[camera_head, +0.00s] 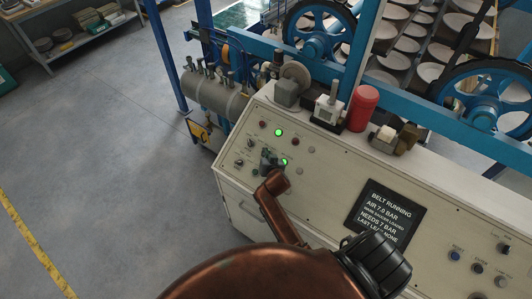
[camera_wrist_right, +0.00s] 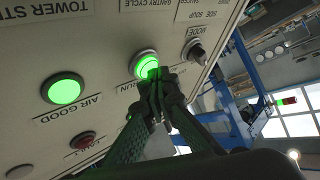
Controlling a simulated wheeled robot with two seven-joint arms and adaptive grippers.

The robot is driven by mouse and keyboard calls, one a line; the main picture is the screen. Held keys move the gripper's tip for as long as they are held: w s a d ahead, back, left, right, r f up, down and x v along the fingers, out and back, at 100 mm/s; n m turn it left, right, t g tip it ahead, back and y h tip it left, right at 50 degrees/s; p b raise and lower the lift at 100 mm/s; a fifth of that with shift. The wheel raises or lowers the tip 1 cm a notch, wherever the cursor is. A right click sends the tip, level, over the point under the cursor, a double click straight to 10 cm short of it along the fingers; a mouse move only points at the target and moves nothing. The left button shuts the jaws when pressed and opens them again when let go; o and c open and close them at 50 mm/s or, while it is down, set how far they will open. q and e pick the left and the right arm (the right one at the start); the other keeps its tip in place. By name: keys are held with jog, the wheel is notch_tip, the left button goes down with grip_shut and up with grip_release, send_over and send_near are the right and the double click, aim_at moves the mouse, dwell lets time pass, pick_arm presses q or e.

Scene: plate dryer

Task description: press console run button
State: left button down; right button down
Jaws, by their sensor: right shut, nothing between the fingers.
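The console (camera_head: 335,180) has a pale sloping panel with lamps, knobs and a dark display. My right gripper (camera_head: 269,160) is at the left part of this panel, shut and empty. In the right wrist view its closed fingertips (camera_wrist_right: 157,80) overlap the lower edge of a lit green run button (camera_wrist_right: 145,62), with the label "RUN" partly hidden by the fingers. They look touching or very close; I cannot tell whether the button is pressed in. A lit green "AIR GOOD" lamp (camera_wrist_right: 63,88) is beside it. My left gripper is out of view.
The display (camera_head: 385,213) reads "BELT RUNNING", "AIR 7.0 BAR". A mode knob (camera_wrist_right: 196,51) and a dark red lamp (camera_wrist_right: 84,140) are near the fingers. A red cylinder (camera_head: 362,108) stands on the console's top. Behind is a blue-framed rack of plates (camera_head: 405,45). Open floor lies left.

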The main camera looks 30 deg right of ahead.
dwell(0.3)
jog(key=shift+s+a+r+p, duration=0.2)
jog(key=shift+a+r+p, duration=0.2)
jog(key=shift+r+p, duration=0.35)
jog(key=r+p, duration=0.1)
jog(key=a+r+p, duration=0.1)
jog(key=s+a+r+p, duration=0.1)
jog(key=r+p, duration=0.1)
jog(key=shift+a+r, duration=0.1)
jog(key=shift+a, duration=0.05)
dwell(0.5)
dwell(0.6)
